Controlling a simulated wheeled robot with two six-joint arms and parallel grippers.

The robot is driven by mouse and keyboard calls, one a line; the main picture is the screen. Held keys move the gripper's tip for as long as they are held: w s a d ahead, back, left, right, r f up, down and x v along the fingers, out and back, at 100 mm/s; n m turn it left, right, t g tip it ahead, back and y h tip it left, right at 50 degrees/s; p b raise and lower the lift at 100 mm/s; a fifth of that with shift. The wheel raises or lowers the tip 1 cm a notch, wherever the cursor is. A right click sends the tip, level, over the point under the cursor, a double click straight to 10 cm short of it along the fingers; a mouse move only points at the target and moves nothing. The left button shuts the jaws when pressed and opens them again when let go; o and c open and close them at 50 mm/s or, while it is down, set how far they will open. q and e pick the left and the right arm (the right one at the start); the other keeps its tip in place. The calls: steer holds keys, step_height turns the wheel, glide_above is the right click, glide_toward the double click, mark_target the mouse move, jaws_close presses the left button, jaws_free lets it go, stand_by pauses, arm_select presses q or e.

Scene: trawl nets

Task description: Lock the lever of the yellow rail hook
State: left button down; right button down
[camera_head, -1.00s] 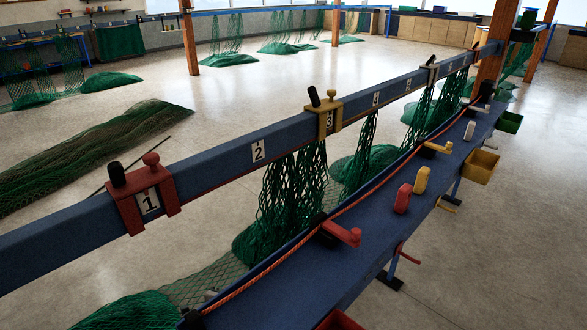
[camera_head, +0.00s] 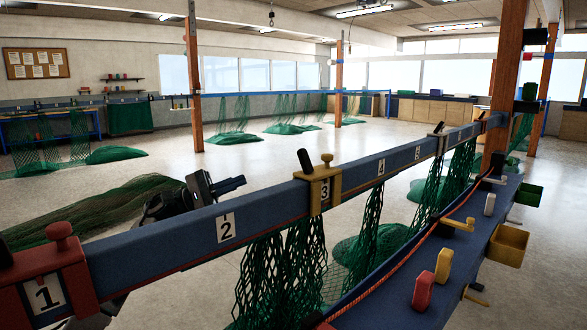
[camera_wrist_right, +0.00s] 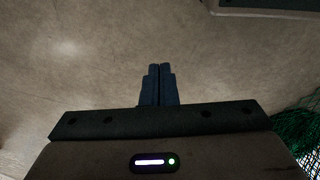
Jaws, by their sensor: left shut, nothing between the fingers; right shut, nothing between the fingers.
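The yellow rail hook (camera_head: 318,173) sits over the blue rail (camera_head: 270,205) at the tag numbered 3, in the middle of the head view. Its black lever (camera_head: 305,160) sticks up from the top and leans to the left. A yellow knob (camera_head: 327,159) stands to the right of the lever. My left gripper (camera_head: 238,184) is behind the rail near tag 2, left of the hook and apart from it; its dark fingers are shut and empty, pointing right. My right gripper (camera_wrist_right: 160,70) shows in the right wrist view, shut and empty above bare floor.
A red rail hook (camera_head: 52,265) with tag 1 sits on the rail at the lower left. Green nets (camera_head: 270,285) hang below the rail. A blue shelf (camera_head: 400,300) with red and yellow blocks runs along the right. A wooden post (camera_head: 505,80) stands behind.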

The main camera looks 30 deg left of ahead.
mark_target(305, 161)
arm_select(q)
steer(key=shift+s+d+r+m+g, duration=0.2)
steer(key=shift+s+r+m+g, duration=0.2)
steer(key=shift+r+m, duration=0.4)
arm_select(e)
steer(key=shift+w+a+r, duration=0.1)
steer(key=shift+w+r, duration=0.15)
steer(key=shift+w, duration=0.1)
arm_select(q)
steer(key=shift+f, duration=0.15)
steer(key=shift+w, duration=0.1)
